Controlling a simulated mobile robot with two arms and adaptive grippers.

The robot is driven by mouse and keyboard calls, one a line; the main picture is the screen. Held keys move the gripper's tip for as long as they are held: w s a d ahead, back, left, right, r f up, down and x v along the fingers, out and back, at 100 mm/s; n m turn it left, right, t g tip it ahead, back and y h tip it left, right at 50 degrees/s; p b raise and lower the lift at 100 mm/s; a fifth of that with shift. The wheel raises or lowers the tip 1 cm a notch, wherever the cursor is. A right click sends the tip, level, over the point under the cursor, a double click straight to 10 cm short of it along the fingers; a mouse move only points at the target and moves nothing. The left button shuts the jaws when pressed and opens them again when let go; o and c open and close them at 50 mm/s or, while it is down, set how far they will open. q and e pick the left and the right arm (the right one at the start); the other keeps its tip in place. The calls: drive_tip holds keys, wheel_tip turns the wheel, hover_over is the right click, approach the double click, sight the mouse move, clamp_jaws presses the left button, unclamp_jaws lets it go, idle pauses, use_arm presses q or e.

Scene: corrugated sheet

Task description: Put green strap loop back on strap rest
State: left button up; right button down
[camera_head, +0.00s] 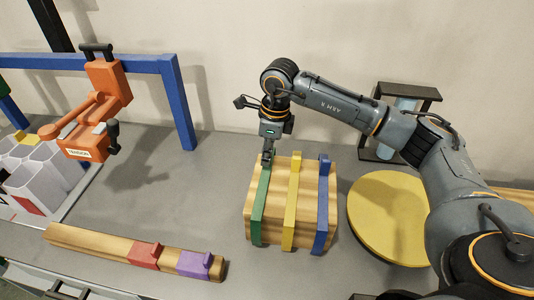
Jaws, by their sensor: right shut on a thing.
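The green strap loop (260,200) lies along the left side of the striped, tan corrugated stack (276,200), beside a yellow strap (291,200) and a blue strap (323,205). My right gripper (267,158) points down at the far end of the green strap and is shut on it. The gripper's tips are small and partly hidden there. A low wooden bar, apparently the strap rest (90,243), lies at front left. It carries a red strap loop (145,253) and a purple strap loop (195,264) toward its right end. My left gripper is out of view.
An orange tensioner (85,135) hangs from a blue frame (180,100) at the left. A round yellow disc (385,215) stands right of the stack. A dark stand (410,95) is behind it. The grey table between bar and stack is clear.

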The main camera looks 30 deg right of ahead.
drive_tip(key=shift+f, duration=0.1)
idle(0.3)
drive_tip(key=c, duration=1.3)
unclamp_jaws()
drive_tip(key=shift+o, duration=0.2)
drive_tip(key=o, duration=0.4)
drive_tip(key=shift+c, duration=0.2)
drive_tip(key=shift+r+p, duration=1.65)
drive_tip(key=shift+r, duration=1.35)
